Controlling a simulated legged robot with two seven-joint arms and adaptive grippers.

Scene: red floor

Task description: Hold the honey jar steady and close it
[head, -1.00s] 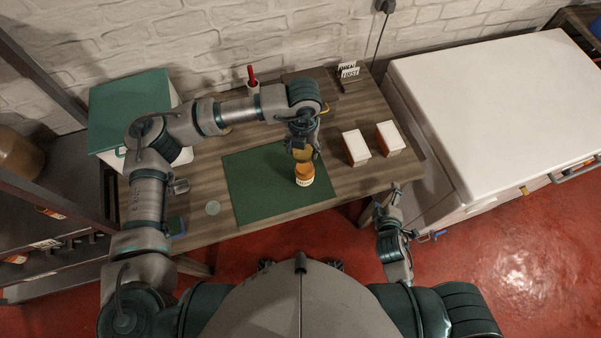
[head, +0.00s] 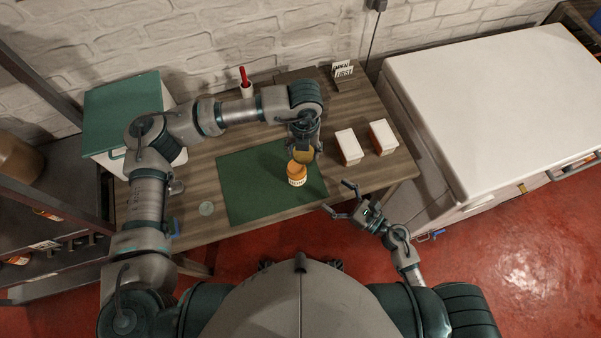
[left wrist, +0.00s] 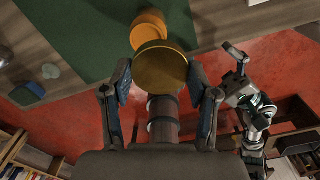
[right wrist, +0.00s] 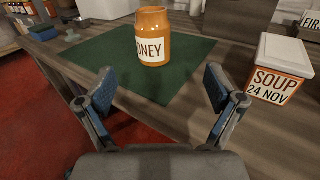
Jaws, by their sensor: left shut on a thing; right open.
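The honey jar (head: 297,177), orange with a pale label, stands upright on the green mat (head: 245,195). It also shows in the left wrist view (left wrist: 149,26) and, with its label reading as honey, in the right wrist view (right wrist: 153,42). My left gripper (head: 304,146) is shut on a round golden lid (left wrist: 160,68), just behind and above the jar in the head view. Whether lid and jar touch cannot be told. My right gripper (head: 338,197) is open and empty at the table's front edge, facing the jar; its fingers (right wrist: 158,85) are apart from it.
Two white-topped containers (head: 349,146) (head: 383,137) stand right of the mat; one reads soup (right wrist: 276,82). A white holder with a red item (head: 246,85) and a sign (head: 343,72) stand at the back. A clear disc (head: 206,208) lies left of the mat.

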